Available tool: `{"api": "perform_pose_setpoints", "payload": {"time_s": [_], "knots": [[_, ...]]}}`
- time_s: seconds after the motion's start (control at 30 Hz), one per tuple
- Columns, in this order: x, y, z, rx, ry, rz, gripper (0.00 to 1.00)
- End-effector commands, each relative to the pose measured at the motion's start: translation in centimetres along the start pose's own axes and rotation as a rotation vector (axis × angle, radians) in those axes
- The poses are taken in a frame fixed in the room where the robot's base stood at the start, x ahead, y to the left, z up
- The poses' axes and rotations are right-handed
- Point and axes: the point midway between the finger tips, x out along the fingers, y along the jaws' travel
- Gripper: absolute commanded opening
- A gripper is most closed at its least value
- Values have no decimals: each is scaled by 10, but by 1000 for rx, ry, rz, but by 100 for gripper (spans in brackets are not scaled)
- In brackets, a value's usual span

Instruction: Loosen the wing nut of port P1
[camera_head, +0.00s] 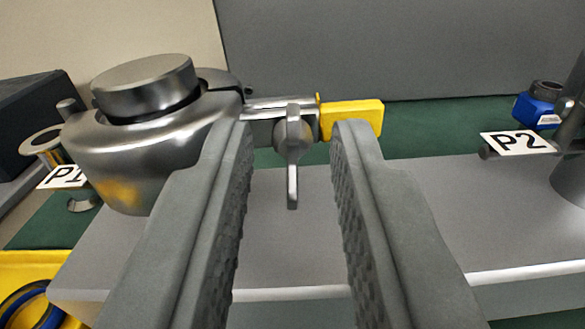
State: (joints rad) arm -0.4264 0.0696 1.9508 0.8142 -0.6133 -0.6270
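The wing nut (293,137) is a small metal piece with wings pointing up and down. It sits on the clamp (262,110) around the metal port fitting at the left, near the P1 label (64,177). A yellow piece (352,117) shows at the right end of the clamp. My gripper (295,130) is open, one finger to the left and one to the right of the wing nut. The wing nut shows in the gap, and no contact is visible. The left finger hides part of the port body.
A grey block (420,240) spans the foreground on a green surface (430,120). Port label P2 (517,142), a blue clamp (537,108) and a metal post are at the right. A yellow tray (25,270) with a blue-edged ring is at lower left.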

Motion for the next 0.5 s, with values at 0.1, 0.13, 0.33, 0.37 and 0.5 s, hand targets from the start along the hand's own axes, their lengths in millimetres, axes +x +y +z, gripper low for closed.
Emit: {"api": "perform_pose_setpoints", "payload": {"time_s": [0.1, 0.13, 0.33, 0.37, 0.5], "knots": [[0, 0, 1, 0, -1, 0, 25], [0, 0, 1, 0, -1, 0, 25], [0, 0, 1, 0, -1, 0, 25], [0, 0, 1, 0, -1, 0, 25], [0, 0, 1, 6, -1, 0, 25]]}}
